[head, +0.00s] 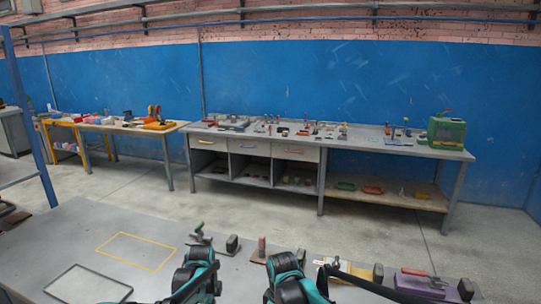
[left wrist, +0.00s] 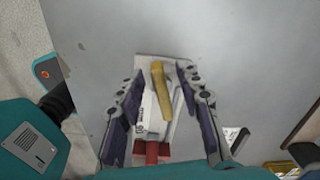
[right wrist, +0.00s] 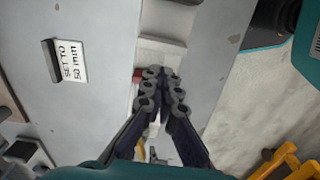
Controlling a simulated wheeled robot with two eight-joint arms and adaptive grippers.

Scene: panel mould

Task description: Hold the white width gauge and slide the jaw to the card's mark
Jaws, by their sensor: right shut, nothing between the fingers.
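In the left wrist view the white width gauge (left wrist: 141,118) lies on the grey surface, with a printed scale along it, a yellow piece (left wrist: 161,88) on top and a red part (left wrist: 151,151) at its near end. My left gripper (left wrist: 158,72) is open, its fingers on either side of the gauge; contact cannot be told. In the right wrist view my right gripper (right wrist: 160,74) is shut and empty over a white part of the gauge (right wrist: 163,52), with a bit of red beside its tips. The card (right wrist: 71,61) reads "SET TO 50 mm". Head view shows neither gripper's fingers clearly.
The grey table (head: 75,230) carries a yellow outlined rectangle (head: 136,234) and a dark outlined one. A long workbench (head: 370,140) with many tools stands at the wall.

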